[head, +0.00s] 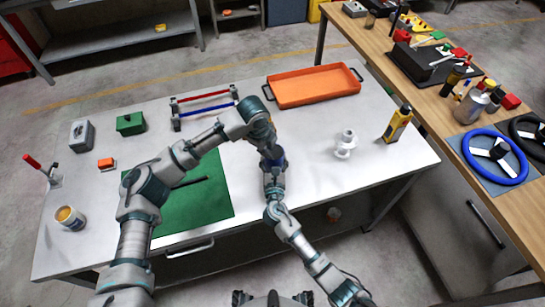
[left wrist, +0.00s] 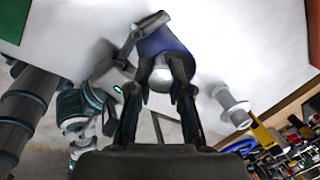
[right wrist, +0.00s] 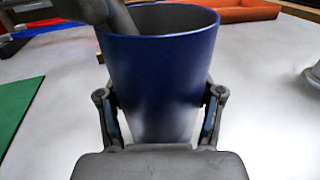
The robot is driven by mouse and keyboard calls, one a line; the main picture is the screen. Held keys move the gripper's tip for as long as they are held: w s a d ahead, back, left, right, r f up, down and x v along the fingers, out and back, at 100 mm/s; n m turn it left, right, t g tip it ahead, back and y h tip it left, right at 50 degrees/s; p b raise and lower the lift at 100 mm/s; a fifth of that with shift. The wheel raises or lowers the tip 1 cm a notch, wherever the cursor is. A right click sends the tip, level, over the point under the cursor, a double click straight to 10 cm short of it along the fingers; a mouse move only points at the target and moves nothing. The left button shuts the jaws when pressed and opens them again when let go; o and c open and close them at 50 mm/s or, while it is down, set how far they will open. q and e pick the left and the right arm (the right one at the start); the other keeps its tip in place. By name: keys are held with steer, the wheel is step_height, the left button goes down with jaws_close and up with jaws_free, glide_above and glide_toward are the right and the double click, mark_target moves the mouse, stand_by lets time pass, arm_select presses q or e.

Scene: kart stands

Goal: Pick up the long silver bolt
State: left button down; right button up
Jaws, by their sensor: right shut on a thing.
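A dark blue cup (right wrist: 160,75) fills the middle of the right wrist view, upright and open at the top. My right gripper (right wrist: 160,120) is shut on its sides. In the head view the cup (head: 277,158) is mostly hidden between my two arms. My left gripper (head: 268,146) is right above the cup. In the left wrist view its fingers (left wrist: 160,95) are apart, with the blue cup (left wrist: 162,42) beyond them. A dark grey part reaches over the cup's rim at upper left in the right wrist view. I cannot make out a long silver bolt; the cup's inside is hidden.
A white flanged part (head: 346,144) and a yellow tool (head: 397,124) stand right of my arms. An orange tray (head: 313,86) lies behind. A green mat (head: 205,205), red and blue bars (head: 203,97) and small boxes are left. The white table's front right is clear.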

arm_select(q)
steer(key=shift+a, duration=0.2)
arm_select(e)
steer(key=shift+a, duration=0.2)
arm_select(q)
step_height(320, 180, up, 10)
steer(key=shift+d+r, duration=0.1)
steer(key=shift+d, duration=0.05)
arm_select(e)
steer(key=shift+d, duration=0.1)
steer(key=o, duration=1.2)
steer(key=shift+o, duration=0.2)
